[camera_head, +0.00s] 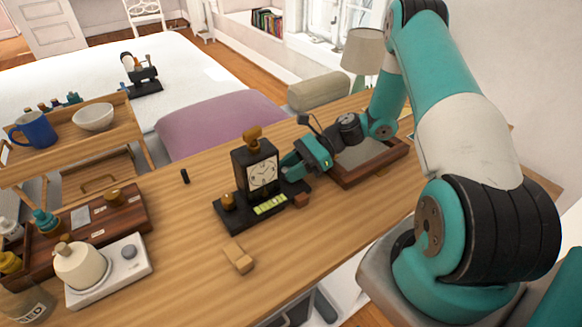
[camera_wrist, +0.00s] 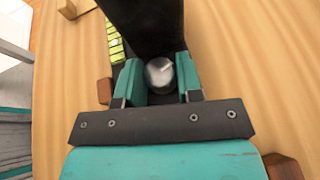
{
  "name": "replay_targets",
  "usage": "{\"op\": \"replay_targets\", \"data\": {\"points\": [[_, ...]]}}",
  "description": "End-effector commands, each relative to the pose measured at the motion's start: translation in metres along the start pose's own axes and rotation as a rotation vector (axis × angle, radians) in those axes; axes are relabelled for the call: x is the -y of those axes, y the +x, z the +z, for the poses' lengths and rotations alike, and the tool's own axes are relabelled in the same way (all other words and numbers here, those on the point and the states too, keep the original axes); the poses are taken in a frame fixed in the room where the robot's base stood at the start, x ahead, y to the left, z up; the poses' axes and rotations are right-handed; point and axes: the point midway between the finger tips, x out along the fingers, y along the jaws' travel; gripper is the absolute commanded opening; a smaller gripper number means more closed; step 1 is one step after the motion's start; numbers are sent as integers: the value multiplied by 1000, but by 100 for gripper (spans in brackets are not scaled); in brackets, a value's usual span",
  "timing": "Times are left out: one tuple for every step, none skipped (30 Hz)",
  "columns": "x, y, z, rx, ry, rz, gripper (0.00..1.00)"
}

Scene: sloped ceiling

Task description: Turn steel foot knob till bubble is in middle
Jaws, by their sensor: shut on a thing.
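A black device with a white dial (camera_head: 263,175) stands on the wooden table, with a brass knob (camera_head: 228,201) on the left of its base. A yellow-green level vial (camera_head: 270,205) lies along its front edge; it also shows in the wrist view (camera_wrist: 115,48). A pale spot shows in the vial there, but I cannot tell for sure where the bubble sits. The round steel foot knob (camera_wrist: 160,74) is between the teal fingers of my gripper (camera_wrist: 159,80), which is shut on it. In the head view my gripper (camera_head: 288,168) is at the device's right side, hiding the knob.
A wooden tray (camera_head: 372,160) is just behind my gripper on the right. A light wooden block (camera_head: 239,258) lies in front. A white scale-like unit (camera_head: 110,270) stands at left.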

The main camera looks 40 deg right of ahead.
Motion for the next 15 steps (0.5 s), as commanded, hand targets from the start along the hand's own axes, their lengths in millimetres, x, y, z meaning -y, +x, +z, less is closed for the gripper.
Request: {"op": "replay_targets", "data": {"points": [[0,-1,1,1,-1,-2,10],[0,-1,1,1,-1,-2,40],[0,-1,1,1,-1,-2,44],[0,-1,1,0,-1,-2,44],[0,-1,1,0,-1,-3,44],[0,-1,0,0,-1,-2,44],[0,-1,0,0,-1,-2,44],[0,0,0,0,0,-2,44],[0,0,0,0,0,-2,44],[0,0,1,0,0,-2,44],[0,-1,1,0,-1,-3,44],[0,-1,2,0,-1,-3,44],[0,-2,4,0,-1,-3,44],[0,-3,6,-1,-2,-3,44],[1,-5,11,-1,-3,-4,44]]}}
